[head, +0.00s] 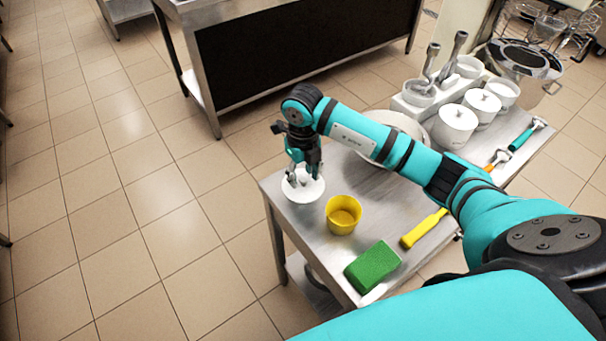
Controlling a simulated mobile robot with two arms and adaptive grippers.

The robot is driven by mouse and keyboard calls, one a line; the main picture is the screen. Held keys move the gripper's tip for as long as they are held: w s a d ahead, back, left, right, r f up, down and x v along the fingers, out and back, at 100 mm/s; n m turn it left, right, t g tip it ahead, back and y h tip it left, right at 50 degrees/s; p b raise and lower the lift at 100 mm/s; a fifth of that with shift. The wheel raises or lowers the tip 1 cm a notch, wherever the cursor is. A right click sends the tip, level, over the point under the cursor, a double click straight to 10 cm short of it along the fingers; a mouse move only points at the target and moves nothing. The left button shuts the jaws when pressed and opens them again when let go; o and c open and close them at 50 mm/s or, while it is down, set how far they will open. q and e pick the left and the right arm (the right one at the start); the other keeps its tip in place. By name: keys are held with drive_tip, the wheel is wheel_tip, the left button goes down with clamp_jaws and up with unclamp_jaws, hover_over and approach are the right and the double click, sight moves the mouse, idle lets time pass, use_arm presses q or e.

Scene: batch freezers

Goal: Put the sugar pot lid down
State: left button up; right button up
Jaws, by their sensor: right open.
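A round white lid (315,190) lies at the far left corner of the steel table (305,228). My right gripper (302,182) points down right over the lid, with its fingers open around the middle of it. The fingers hide the centre of the lid, and I cannot tell whether they touch it. Several white pots stand at the far right of the table; the nearest pot (455,127) has a lid with a knob on. My left gripper is not in view.
A yellow cup (343,215) stands close right of the lid. A green sponge (372,266) and a yellow-handled tool (423,228) lie nearer. A large white bowl (408,124) is partly behind my right arm. The table's left edge is close to the lid.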

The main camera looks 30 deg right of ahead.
sight(303, 178)
wheel_tip(303, 178, up, 12)
drive_tip(key=b, duration=0.1)
drive_tip(key=shift+f+b, duration=0.2)
drive_tip(key=shift+b, duration=0.1)
idle(0.3)
